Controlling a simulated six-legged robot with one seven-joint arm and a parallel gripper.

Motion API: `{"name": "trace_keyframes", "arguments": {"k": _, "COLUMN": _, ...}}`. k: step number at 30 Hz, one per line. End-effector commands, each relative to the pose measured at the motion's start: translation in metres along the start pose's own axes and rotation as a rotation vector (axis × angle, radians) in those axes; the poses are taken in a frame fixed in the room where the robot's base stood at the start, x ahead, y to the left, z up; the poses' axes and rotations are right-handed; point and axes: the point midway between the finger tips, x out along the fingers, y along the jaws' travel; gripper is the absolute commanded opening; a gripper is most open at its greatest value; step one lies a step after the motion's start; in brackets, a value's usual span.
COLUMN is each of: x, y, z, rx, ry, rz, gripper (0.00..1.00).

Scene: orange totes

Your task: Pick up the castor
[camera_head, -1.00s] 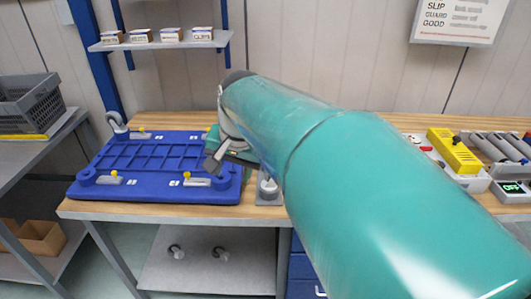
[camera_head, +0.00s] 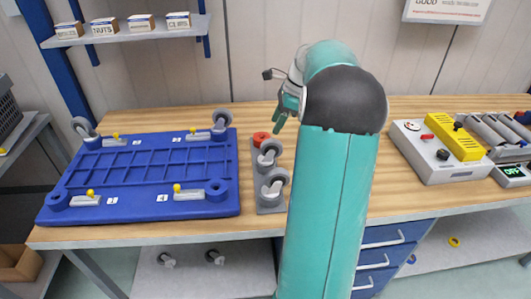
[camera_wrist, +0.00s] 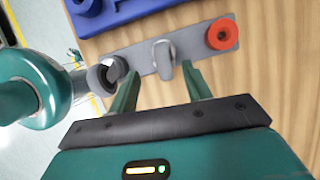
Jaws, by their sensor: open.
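Two grey castors stand on a narrow grey strip (camera_head: 258,170): a rear castor (camera_head: 268,155) and a front castor (camera_head: 273,185). A red ring (camera_head: 261,139) is at the strip's far end. My gripper (camera_head: 282,118) is open and empty above the strip's far end. In the wrist view, my open fingers (camera_wrist: 160,78) point toward the rear castor (camera_wrist: 163,58), which shows between them and looks apart from both. The front castor (camera_wrist: 110,70) is left of the left finger, and the red ring (camera_wrist: 222,34) is to the right.
A blue plate (camera_head: 145,165) lies left of the strip, with one castor (camera_head: 86,128) at its back-left corner and another (camera_head: 221,121) at its back-right. A control box (camera_head: 440,165) stands at the right. Bench top beyond the strip is clear.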

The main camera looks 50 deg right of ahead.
Motion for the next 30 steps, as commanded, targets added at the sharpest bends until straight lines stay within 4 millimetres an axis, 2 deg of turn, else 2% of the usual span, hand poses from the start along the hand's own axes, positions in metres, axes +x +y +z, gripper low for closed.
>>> {"name": "trace_keyframes", "arguments": {"k": 3, "x": 0.025, "y": 0.002, "z": -0.002, "rx": 0.001, "ry": 0.0, "rz": 0.005, "gripper": 0.49}}
{"name": "trace_keyframes", "arguments": {"k": 6, "x": 0.041, "y": 0.002, "z": -0.002, "rx": 0.0, "ry": 0.001, "rz": 0.002, "gripper": 0.49}}
{"name": "trace_keyframes", "arguments": {"k": 14, "x": 0.064, "y": 0.0, "z": -0.002, "rx": 0.0, "ry": 0.0, "rz": 0.003, "gripper": 0.49}}
{"name": "trace_keyframes", "arguments": {"k": 21, "x": 0.099, "y": -0.004, "z": -0.004, "rx": -0.002, "ry": 0.001, "rz": 0.002, "gripper": 0.49}}
{"name": "trace_keyframes", "arguments": {"k": 24, "x": 0.107, "y": -0.004, "z": -0.004, "rx": -0.002, "ry": 0.001, "rz": 0.001, "gripper": 0.49}}
{"name": "trace_keyframes", "arguments": {"k": 30, "x": 0.107, "y": -0.005, "z": -0.003, "rx": -0.002, "ry": 0.002, "rz": 0.0, "gripper": 0.49}}
